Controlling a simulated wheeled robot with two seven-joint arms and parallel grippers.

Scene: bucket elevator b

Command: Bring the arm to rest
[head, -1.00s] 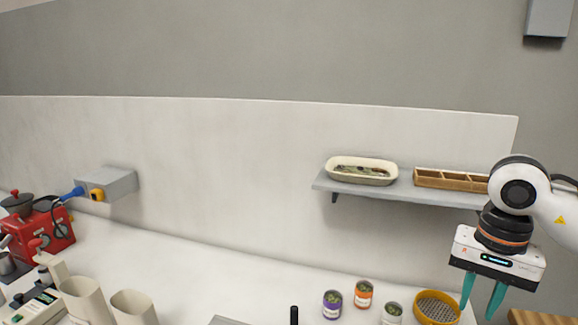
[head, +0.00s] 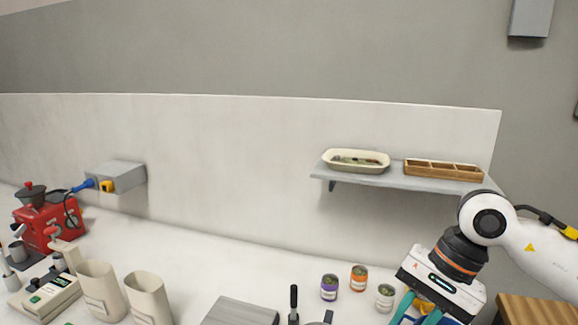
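My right gripper (head: 418,312) hangs low at the lower right, over the counter's right part. Its teal fingers point down and run off the bottom edge. Something blue and yellow shows around the fingers, but I cannot tell whether they hold it. The orange-banded wrist and white arm come in from the right. My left gripper is not in view.
Several labelled tins stand on the counter (head: 230,247) left of the gripper, one purple (head: 329,286). A wall shelf (head: 400,180) holds a cream dish (head: 356,160) and a wooden divided tray (head: 443,170). Cream containers (head: 98,288) and a red machine (head: 55,222) stand left.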

